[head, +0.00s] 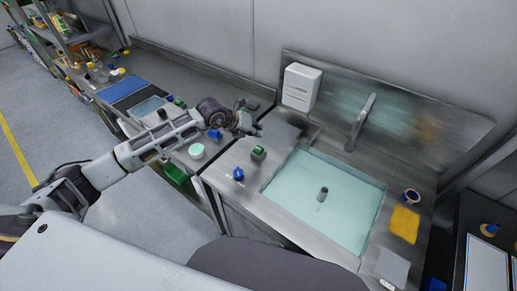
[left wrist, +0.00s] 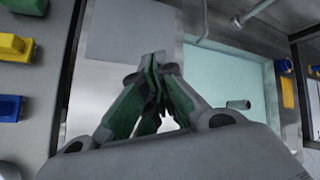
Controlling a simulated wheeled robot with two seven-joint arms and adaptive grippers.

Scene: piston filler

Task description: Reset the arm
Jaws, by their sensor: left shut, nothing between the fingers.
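My left arm reaches in from the left in the head view, stretched out over the steel counter. Its left gripper (head: 254,125) is above the counter near the back left corner of the sink. In the left wrist view the left gripper (left wrist: 156,62) shows its green-lined fingers with tips together and nothing held between them. My right gripper is not in view in either picture.
A sink basin (head: 310,205) with a faucet (head: 361,121) lies right of the gripper. A white dispenser (head: 301,87) stands behind. A yellow sponge (head: 405,224) lies right.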

